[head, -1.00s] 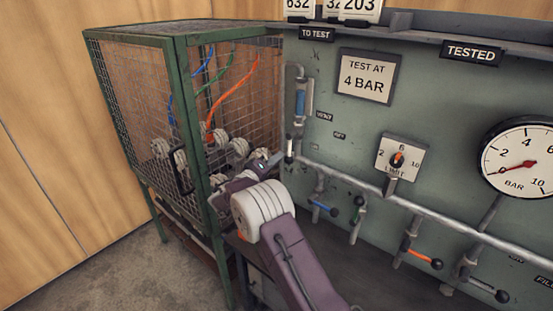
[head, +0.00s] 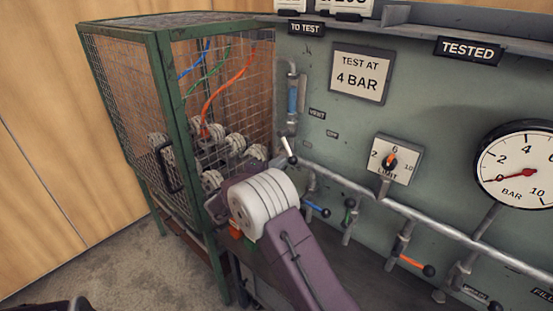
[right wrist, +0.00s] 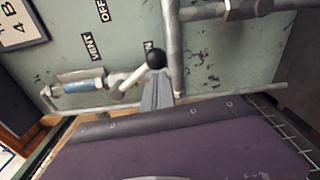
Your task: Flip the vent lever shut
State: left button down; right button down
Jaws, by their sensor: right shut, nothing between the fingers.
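The vent lever (head: 289,151) is a short white handle with a black ball end, on the pipework below the blue sight tube. In the head view it hangs down, tilted with its ball to the lower right. In the right wrist view the lever's black ball (right wrist: 157,58) is right at the tip of my right gripper (right wrist: 156,88), which is shut and empty. I cannot tell whether they touch. My left gripper is not in view. VENT (head: 317,114) and OFF (head: 332,134) labels sit beside the lever.
A green mesh cage (head: 165,110) with hoses and white fittings stands left of my right arm. A grey pipe (head: 430,225) runs along the panel, with blue, green and orange valve handles below. A limit dial (head: 395,160) and pressure gauge (head: 520,170) are to the right.

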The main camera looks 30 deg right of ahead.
aim_at(291, 157)
jog(key=s+n, duration=0.1)
jog(key=r+n+p, duration=0.1)
jog(key=shift+s+d+r+n+p, duration=0.15)
jog(key=shift+s+d+n+p, duration=0.15)
jog(key=shift+s+d+n, duration=0.1)
jog(key=r+n+p, duration=0.1)
jog(key=s+n+p, duration=0.1)
jog(key=n+p, duration=0.1)
jog(key=s+d+r+n+p, duration=0.1)
jog(key=n, duration=0.1)
jog(key=shift+s+r+g+p, duration=0.2)
jog(key=shift+r+g+p, duration=0.15)
jog(key=shift+g, duration=0.05)
jog(key=shift+s+d+r+n+p, duration=0.1)
jog(key=shift+s+r+n+p, duration=0.1)
jog(key=shift+r+n+p, duration=0.3)
jog(key=shift+s+r+n+p, duration=0.2)
jog(key=shift+r+n+p, duration=0.1)
jog(key=shift+n+p, duration=0.25)
jog(key=shift+r, duration=0.15)
